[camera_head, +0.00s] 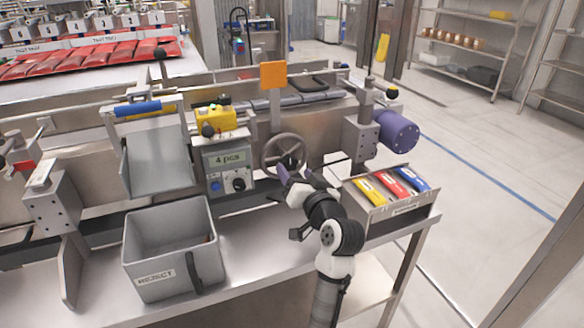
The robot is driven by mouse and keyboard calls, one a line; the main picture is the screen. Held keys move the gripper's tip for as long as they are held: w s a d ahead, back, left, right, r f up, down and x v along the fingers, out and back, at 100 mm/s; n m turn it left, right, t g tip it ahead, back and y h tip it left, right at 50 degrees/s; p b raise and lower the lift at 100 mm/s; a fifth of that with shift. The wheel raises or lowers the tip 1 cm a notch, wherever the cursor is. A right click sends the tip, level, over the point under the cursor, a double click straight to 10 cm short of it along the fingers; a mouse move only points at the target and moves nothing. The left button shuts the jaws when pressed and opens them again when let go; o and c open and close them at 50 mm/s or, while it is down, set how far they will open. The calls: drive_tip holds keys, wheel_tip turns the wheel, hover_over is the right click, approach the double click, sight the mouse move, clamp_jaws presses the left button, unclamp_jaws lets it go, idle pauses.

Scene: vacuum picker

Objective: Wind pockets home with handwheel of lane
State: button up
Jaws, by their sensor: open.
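The handwheel (270,143) is a grey spoked wheel on the front of the machine lane, right of a control box labelled "4 pcs". Red pockets (95,57) lie in a row on a tray at the upper left.
A grey bin labelled "REJECT" (150,277) stands on the steel bench left of my arm. A holder with yellow, red and blue packs (398,182) is to the right. An orange plate (273,75) rises above the wheel. A purple motor (399,134) sits right of it.

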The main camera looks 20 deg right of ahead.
drive_tip(key=s, duration=1)
drive_tip(key=shift+d, duration=0.2)
